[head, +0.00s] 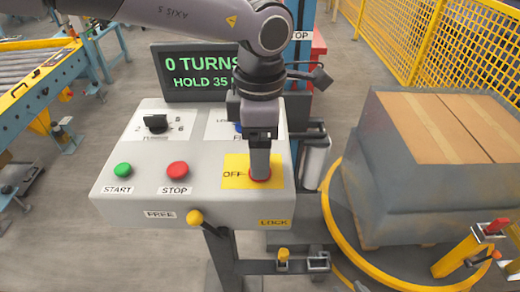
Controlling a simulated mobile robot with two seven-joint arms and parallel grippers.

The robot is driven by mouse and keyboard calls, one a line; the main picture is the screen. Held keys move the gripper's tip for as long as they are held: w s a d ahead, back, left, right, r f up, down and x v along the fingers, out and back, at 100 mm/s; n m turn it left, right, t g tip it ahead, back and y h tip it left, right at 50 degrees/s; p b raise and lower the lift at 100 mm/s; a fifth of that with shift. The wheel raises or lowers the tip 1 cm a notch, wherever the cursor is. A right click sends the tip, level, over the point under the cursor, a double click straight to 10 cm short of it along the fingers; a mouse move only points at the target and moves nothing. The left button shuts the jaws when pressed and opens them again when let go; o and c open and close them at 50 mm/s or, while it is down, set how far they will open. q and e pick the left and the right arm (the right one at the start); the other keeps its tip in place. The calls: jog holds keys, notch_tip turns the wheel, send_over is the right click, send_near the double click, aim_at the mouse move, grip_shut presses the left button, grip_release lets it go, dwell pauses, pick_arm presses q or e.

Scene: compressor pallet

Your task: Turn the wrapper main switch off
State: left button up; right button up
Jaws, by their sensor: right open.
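The wrapper control panel (207,184) stands in front of me with a sloping grey face. The main switch, with a red base (260,179), sits on a yellow plate (232,164) at the panel's right; the word OFF shows left of it. My right gripper (260,170) points down onto the switch, its fingers open around or directly over it. The fingers hide most of the switch, so its handle position and any contact cannot be told. My left gripper is not in view.
Left of the switch are a green START button (123,170), a red STOP button (177,169) and a black selector knob (155,123). A yellow-knobbed lever (195,217) sticks out below. A dark display (203,72) stands behind. A wrapped pallet load (385,190) stands right.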

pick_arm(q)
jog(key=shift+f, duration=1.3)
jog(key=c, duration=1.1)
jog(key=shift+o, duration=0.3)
